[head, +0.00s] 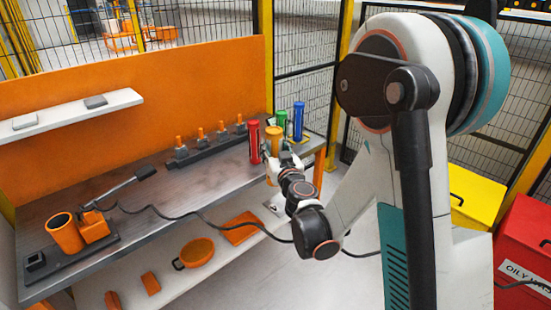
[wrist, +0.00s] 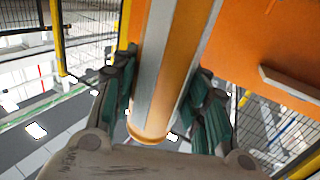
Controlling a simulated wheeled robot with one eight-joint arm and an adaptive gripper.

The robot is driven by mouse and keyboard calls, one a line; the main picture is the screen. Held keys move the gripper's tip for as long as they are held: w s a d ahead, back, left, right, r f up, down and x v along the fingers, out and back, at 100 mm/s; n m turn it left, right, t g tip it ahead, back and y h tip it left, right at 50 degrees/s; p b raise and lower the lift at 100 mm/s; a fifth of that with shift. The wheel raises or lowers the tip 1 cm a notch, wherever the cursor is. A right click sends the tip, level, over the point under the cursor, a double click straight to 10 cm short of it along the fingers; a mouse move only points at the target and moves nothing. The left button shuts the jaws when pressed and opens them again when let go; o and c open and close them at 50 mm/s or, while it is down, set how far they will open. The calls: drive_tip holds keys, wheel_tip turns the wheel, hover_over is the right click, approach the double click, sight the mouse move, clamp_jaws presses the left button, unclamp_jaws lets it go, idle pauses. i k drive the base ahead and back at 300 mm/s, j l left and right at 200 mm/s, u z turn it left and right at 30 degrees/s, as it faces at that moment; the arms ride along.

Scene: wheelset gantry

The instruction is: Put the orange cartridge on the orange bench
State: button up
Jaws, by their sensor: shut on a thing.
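The orange cartridge (head: 274,138) is upright at the right end of the orange bench (head: 185,185), which has a grey top and an orange back panel. My gripper (head: 277,165) is shut on the cartridge. In the wrist view the cartridge (wrist: 168,65) is orange with a pale grey stripe and sits between the dark green finger pads of my gripper (wrist: 165,108). I cannot tell whether its base touches anything.
A red cartridge (head: 254,142), a green one (head: 282,118) and a blue one (head: 298,122) stand close by. A dark rack with orange pegs (head: 205,144) lies along the back. An orange cup fixture (head: 65,232) is at left. The middle bench top is clear.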

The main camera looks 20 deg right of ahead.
sight(225, 172)
drive_tip(key=i+j+z, duration=0.15)
drive_tip(key=j+z, duration=0.3)
drive_tip(key=j, duration=0.5)
drive_tip(key=j+z, duration=0.45)
drive_tip(key=j, duration=1.45)
